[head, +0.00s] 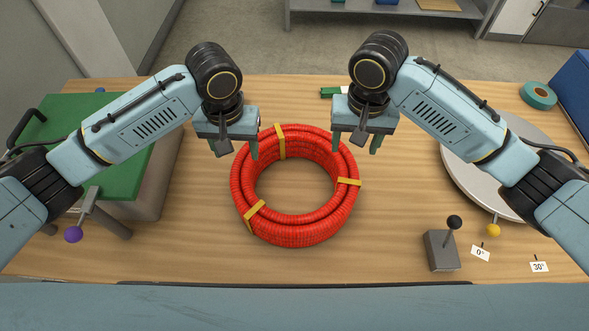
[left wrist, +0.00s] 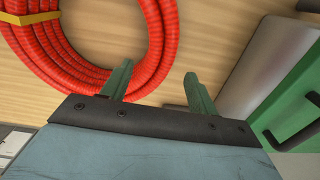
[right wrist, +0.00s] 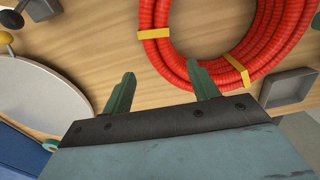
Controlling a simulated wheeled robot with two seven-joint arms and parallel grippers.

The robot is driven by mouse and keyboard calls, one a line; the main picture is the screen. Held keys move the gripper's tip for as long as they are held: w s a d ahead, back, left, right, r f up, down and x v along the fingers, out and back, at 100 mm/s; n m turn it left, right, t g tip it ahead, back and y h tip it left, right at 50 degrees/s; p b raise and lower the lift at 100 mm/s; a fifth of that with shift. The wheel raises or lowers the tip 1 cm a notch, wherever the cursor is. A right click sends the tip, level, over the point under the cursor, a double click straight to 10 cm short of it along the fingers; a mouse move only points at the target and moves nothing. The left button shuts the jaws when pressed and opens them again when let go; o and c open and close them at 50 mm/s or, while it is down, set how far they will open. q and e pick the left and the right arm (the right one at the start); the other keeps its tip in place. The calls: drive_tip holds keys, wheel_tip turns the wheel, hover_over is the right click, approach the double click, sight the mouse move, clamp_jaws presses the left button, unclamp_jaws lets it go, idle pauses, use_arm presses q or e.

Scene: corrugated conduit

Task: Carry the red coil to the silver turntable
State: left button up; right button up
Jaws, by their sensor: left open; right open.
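The red coil (head: 296,231) of corrugated conduit lies flat on the middle of the table, bound with several yellow straps. It also shows in the left wrist view (left wrist: 156,40) and in the right wrist view (right wrist: 272,35). The silver turntable (head: 468,170) is a flat disc at the right, partly hidden by my right arm; it shows in the right wrist view (right wrist: 40,92). My left gripper (head: 236,150) is open and empty above the coil's upper left side. My right gripper (head: 356,143) is open and empty above its upper right side.
A green-topped box (head: 115,175) with a handle and a purple-knobbed lever (head: 74,234) stands at the left. A grey lever box (head: 441,250) and cards marked 0° (head: 480,253) and 30° (head: 539,267) lie front right. Teal tape (head: 538,95) lies back right. The table between coil and turntable is mostly clear.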

sight(245, 181)
use_arm(q)
drive_tip(key=shift+s, duration=0.25)
drive_tip(key=shift+f, duration=0.1)
wheel_tip(245, 181, down, 13)
drive_tip(key=shift+w+f, duration=0.1)
use_arm(e)
wheel_tip(245, 181, down, 13)
drive_tip(key=shift+s+f, duration=0.15)
drive_tip(key=shift+f, duration=0.05)
use_arm(q)
drive_tip(key=shift+c, duration=0.3)
use_arm(e)
drive_tip(key=shift+c, duration=0.3)
use_arm(q)
clamp_jaws()
use_arm(e)
clamp_jaws()
drive_tip(key=shift+r, duration=0.1)
